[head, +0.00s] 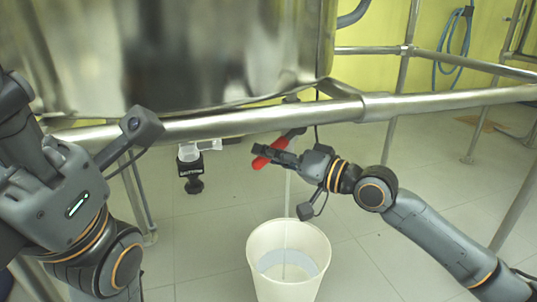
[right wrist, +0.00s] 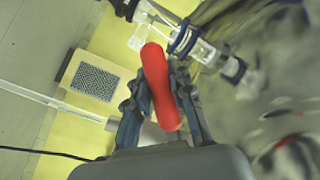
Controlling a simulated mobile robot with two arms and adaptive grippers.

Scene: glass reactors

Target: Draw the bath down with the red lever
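The red lever (head: 270,153) sits below the rail under the metal bath (head: 190,50). My right gripper (head: 268,153) is at the lever in the head view. In the right wrist view the red lever (right wrist: 160,85) lies between the two fingers of my right gripper (right wrist: 160,88), which close in on it from both sides. A thin pale stream (head: 287,195) runs down from beside the lever into a white bucket (head: 258,268). Liquid (head: 300,264) shows inside the bucket. My left arm is at the left; its fingers are not visible.
A metal rail (head: 240,122) crosses in front of the bath, above the lever. A clear fitting with a black lower part (head: 191,172) hangs left of the lever. Frame posts (head: 402,80) and a blue hose (head: 448,45) are at the back right. The tiled floor around the bucket is clear.

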